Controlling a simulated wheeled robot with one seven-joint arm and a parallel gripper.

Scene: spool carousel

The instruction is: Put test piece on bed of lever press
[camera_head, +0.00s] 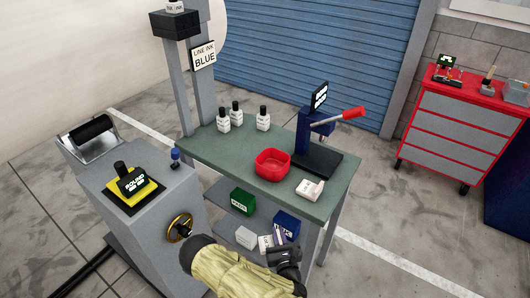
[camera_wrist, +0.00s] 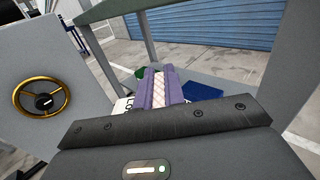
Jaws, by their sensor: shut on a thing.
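My gripper (camera_head: 281,249) is low in front of the green-topped table, near its lower shelf. In the head view the piece is small and partly hidden by my gripper. The lever press (camera_head: 306,122), dark blue with a red-handled lever, stands on the table's right rear. Its dark bed (camera_head: 322,161) looks bare, above and to the right of my gripper.
The table (camera_head: 225,151) also carries a red bowl (camera_head: 273,163), a small white block (camera_head: 310,188) and several white bottles. Green, blue and white boxes lie on the shelf below. A grey machine with a yellow handwheel (camera_head: 179,227) stands left; a red drawer cabinet (camera_head: 459,125) stands right.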

